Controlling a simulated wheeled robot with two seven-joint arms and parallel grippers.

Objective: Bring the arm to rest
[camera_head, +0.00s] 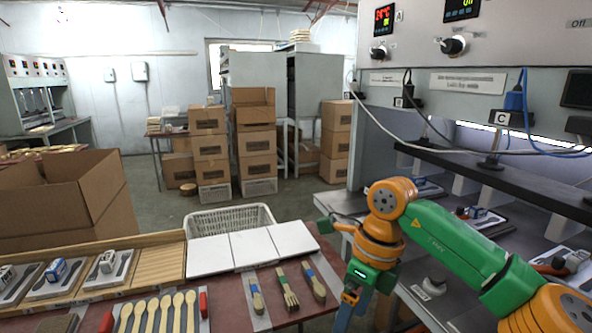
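My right arm, green and orange, comes in from the right and bends downward over the right end of the table. Its lower end, with a blue part (346,314), points down and is cut off by the bottom edge, so the fingertips cannot be made out. Nothing is clearly seen held in it. My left arm and gripper are not in view. On the dark red table (310,304), wooden utensils with green and blue bands (288,288) lie in a row left of the arm. Several wooden spoons (150,314) lie in a rack with red handles.
White panels (250,248) lie behind the utensils, beside a white basket (228,215). A wooden tray (158,262) holds small blue and white devices. An open carton (60,200) stands left. The press machine (470,85), with cables and stations, stands close to my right arm.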

